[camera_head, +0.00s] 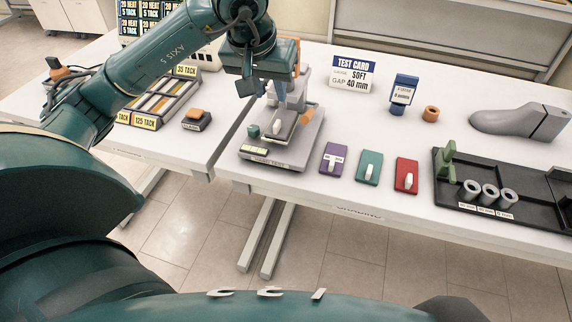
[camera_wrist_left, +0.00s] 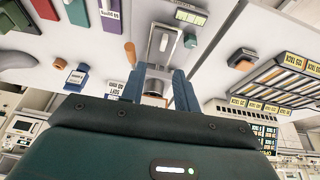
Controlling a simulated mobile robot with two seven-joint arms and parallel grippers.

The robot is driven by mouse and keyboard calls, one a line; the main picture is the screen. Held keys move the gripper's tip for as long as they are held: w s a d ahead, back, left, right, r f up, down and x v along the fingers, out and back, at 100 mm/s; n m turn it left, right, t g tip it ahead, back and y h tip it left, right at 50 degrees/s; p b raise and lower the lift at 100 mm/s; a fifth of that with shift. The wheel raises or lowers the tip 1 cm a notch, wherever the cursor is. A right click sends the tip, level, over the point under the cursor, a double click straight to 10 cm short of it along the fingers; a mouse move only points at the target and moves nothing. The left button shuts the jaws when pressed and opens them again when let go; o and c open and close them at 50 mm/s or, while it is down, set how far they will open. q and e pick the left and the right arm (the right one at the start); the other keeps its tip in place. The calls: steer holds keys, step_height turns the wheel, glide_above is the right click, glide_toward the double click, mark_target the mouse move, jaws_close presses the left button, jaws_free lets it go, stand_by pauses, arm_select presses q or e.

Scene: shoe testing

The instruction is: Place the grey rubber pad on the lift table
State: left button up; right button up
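The grey rubber pad (camera_head: 277,133) lies on the lift table of the grey test machine (camera_head: 250,152), its white grip knob upright. The pad also shows in the left wrist view (camera_wrist_left: 163,48), just beyond the fingertips. My left gripper (camera_head: 277,102) is above the pad, pointing down. In the left wrist view its blue fingers (camera_wrist_left: 160,75) are apart, with no pad between them; a grey round machine part shows behind them. The pad covers most of the lift table's top. My right gripper is not in view.
Purple (camera_head: 334,158), teal (camera_head: 369,167) and red (camera_head: 406,175) pads lie in a row. A black tray (camera_head: 520,220) with grey cylinders is at right, a grey shoe last (camera_head: 510,121) behind it. A test card (camera_head: 352,75) stands at the back. A strip rack (camera_head: 165,101) is left.

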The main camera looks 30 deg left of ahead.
arm_select(q)
steer(key=s+d+f+n+g+h, duration=0.2)
steer(key=s+d+f+h, duration=0.15)
steer(key=d, duration=0.45)
steer(key=s+d+f+n+g+h, duration=0.1)
steer(key=s+d+f+g+h, duration=0.1)
steer(key=d+f+h, duration=0.4)
steer(key=s+d+r+n+t+h, duration=0.25)
steer(key=d+r+n+h, duration=0.45)
steer(key=d+n+h, duration=0.65)
steer(key=w+a+f+n+t+y, duration=0.2)
steer(key=a+f+n+t+y, duration=0.4)
steer(key=n, duration=1.2)
steer(key=w+a+f+n+t+y, duration=0.2)
steer(key=a+f+n+t+y, duration=0.35)
steer(key=n, duration=1.15)
steer(key=s+a+f+n+g+y, duration=0.1)
steer(key=s+f+n+g+y, duration=0.1)
steer(key=s+f+n, duration=0.3)
steer(key=s+f+n+g+y, duration=0.1)
steer(key=s+f+n+y, duration=0.4)
steer(key=f+n, duration=0.5)
step_height(320, 180, down, 3)
steer(key=shift+s+a+f+g, duration=0.1)
steer(key=shift+s+a+g, duration=0.3)
steer(key=shift+s, duration=0.15)
